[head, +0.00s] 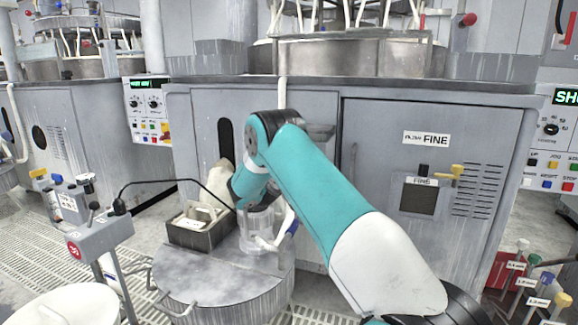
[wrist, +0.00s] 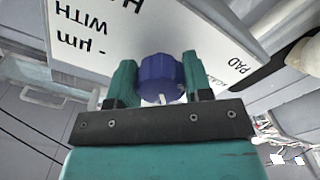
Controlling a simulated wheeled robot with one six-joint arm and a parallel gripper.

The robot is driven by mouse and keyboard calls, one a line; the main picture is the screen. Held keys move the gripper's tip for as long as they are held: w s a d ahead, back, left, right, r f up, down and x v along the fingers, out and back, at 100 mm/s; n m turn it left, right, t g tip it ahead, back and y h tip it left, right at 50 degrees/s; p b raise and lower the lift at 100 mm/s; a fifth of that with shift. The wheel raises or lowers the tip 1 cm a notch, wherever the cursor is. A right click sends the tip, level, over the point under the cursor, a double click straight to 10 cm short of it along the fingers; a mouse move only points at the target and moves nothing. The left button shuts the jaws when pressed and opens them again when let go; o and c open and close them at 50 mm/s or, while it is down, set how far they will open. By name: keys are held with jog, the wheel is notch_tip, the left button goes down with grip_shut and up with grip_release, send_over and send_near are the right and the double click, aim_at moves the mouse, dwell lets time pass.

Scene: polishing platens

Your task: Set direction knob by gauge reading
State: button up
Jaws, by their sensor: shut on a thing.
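In the wrist view my gripper (wrist: 157,82) has its two teal fingers on either side of a dark blue, ribbed, knob-like piece (wrist: 160,72). It is shut on this piece, which has a pale mark at its lower edge. I cannot tell whether it is the direction knob. In the head view the teal and white arm reaches left above the drum, and the gripper is hidden. A control panel with dark knobs (head: 133,104) and a green display stands at left behind. Another panel with a knob (head: 551,128) is at the right edge. I cannot make out a gauge.
A metal drum (head: 220,275) holds a box (head: 183,233) and a clear jug (head: 258,235). A grey control box (head: 105,238) stands at left. A printed sign (wrist: 75,30) is close behind the gripper.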

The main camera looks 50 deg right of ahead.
jog(key=shift+n, duration=0.5)
jog(key=o, duration=0.9)
jog(key=shift+b+v, duration=2.45)
jog(key=shift+v, duration=6.25)
jog(key=shift+w, duration=0.1)
